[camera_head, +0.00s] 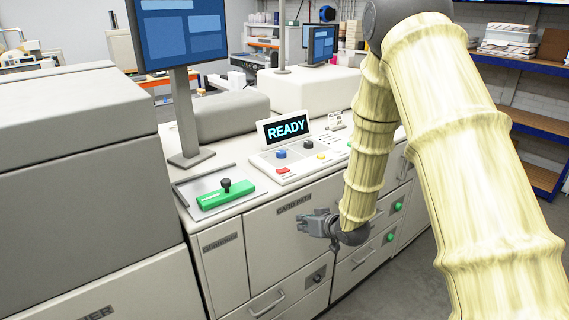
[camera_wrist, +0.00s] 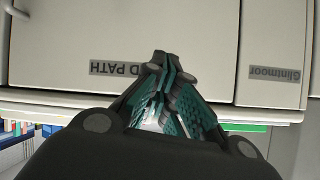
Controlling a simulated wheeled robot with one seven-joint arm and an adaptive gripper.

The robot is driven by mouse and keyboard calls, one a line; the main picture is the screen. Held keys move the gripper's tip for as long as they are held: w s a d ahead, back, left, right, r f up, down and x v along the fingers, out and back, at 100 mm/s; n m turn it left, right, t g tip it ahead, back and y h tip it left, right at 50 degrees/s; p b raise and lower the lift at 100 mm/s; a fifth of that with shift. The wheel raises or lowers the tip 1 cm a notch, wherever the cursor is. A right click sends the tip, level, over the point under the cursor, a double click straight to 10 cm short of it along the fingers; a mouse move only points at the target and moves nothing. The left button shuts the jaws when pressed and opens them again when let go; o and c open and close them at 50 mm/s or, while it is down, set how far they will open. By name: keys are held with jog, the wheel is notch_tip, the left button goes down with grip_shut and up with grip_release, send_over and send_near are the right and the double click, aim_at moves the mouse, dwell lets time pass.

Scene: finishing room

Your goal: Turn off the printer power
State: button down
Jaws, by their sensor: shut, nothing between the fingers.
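The printer is a long off-white machine (camera_head: 265,240) with a control panel whose display (camera_head: 286,130) reads READY. The panel has a red button (camera_head: 283,170), a blue knob (camera_head: 281,154) and a dark knob. A black rotary switch (camera_head: 318,275) sits on a small plate low on the front; I cannot tell which control is the power. My gripper (camera_head: 304,224) is shut and empty, in front of the CARD PATH door, apart from the controls. In the wrist view its fingertips (camera_wrist: 168,64) meet before the CARD PATH label (camera_wrist: 117,68), which shows upside down.
A green block with a black knob (camera_head: 226,186) lies on a tray on the counter. A monitor (camera_head: 182,38) stands behind it. Drawers with handles (camera_head: 268,305) and green knobs (camera_head: 390,237) line the front. Shelves (camera_head: 540,125) stand at right. Some grey floor is free at right.

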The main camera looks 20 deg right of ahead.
jog(key=w+d+r+t+y, duration=0.1)
jog(key=w+r, duration=0.2)
jog(key=r, duration=0.6)
jog(key=w+d+r+n+t+y, duration=0.1)
jog(key=w+r, duration=0.3)
jog(key=r, duration=0.6)
jog(key=shift+d+r+n+t, duration=0.3)
jog(key=shift+d+t, duration=0.1)
jog(key=shift+d, duration=0.1)
jog(key=shift+w, duration=0.1)
jog(key=p, duration=0.5)
send_over(283, 170)
jog(key=s, duration=0.1)
jog(key=f, duration=0.3)
jog(key=shift+s+d, duration=0.2)
jog(key=shift+d, duration=0.05)
jog(key=shift+s+a+f+p, duration=0.1)
jog(key=shift+f+p, duration=0.25)
jog(key=shift+f, duration=0.55)
jog(key=shift+s+a+f+p, duration=0.1)
jog(key=shift+f+p, duration=0.2)
jog(key=shift+f, duration=0.6)
jog(key=shift+w, duration=0.1)
